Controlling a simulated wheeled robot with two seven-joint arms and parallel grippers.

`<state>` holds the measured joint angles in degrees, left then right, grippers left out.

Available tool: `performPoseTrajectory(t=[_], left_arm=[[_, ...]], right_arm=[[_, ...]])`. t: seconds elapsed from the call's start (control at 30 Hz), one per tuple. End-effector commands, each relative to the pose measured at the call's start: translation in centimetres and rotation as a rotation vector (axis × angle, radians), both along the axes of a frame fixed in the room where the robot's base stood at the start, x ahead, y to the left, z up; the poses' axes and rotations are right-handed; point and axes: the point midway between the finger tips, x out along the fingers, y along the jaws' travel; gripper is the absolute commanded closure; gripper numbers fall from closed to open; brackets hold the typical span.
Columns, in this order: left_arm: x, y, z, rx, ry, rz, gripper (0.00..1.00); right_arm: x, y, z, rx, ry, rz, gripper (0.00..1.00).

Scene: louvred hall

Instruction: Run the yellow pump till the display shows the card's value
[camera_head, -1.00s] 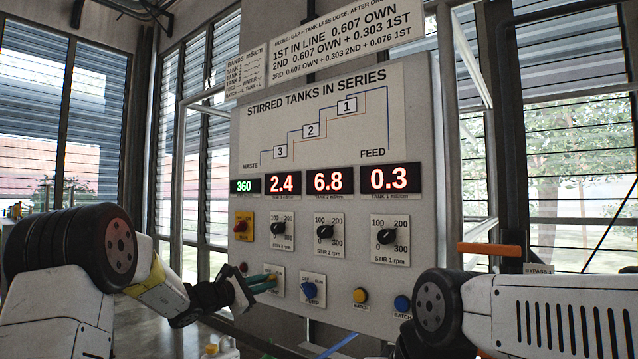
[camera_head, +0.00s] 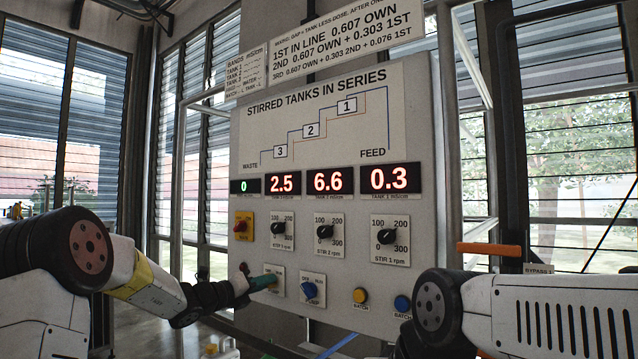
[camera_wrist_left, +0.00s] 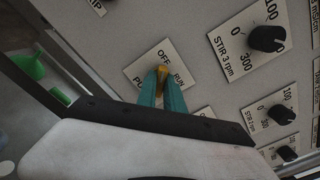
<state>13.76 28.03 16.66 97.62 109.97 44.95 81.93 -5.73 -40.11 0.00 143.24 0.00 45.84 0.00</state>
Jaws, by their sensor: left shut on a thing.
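My left gripper (camera_head: 264,283) is at the lower left of the panel, in front of an OFF/RUN switch plate (camera_head: 279,287). In the left wrist view its teal fingertips are shut on a yellow knob (camera_wrist_left: 162,72), with OFF and RUN lettering beside it. The small green display (camera_head: 244,186) reads 0. Three red displays read 2.5 (camera_head: 283,182), 6.6 (camera_head: 330,180) and 0.3 (camera_head: 390,178), left to right. A bands card (camera_head: 246,74) hangs at the panel's upper left; its values are too small to read. My right gripper is out of view.
A blue OFF/RUN knob (camera_head: 310,290) is just right of the held one. Black stir knobs (camera_head: 325,232), a red button on yellow (camera_head: 241,226), and yellow (camera_head: 360,295) and blue (camera_head: 402,303) batch buttons share the panel. An orange handle (camera_head: 487,248) is at right.

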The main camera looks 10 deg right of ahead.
Motion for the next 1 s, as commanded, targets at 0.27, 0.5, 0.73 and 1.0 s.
performPoseTrajectory(t=[0.27, 0.5, 0.73, 1.0], left_arm=[[0.0, 0.0, -0.1, -0.042, 0.044, 0.0, 0.63], [-0.1, 0.2, 0.0, -0.041, 0.042, 0.001, 0.63], [-1.9, 2.1, 0.0, -0.041, 0.043, 0.003, 0.63], [-4.2, 4.3, 0.0, -0.04, 0.041, 0.002, 0.63]], right_arm=[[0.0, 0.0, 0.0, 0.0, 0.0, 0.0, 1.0], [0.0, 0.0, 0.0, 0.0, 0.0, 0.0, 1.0], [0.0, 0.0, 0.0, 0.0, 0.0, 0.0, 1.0], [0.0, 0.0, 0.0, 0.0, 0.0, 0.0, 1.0]])
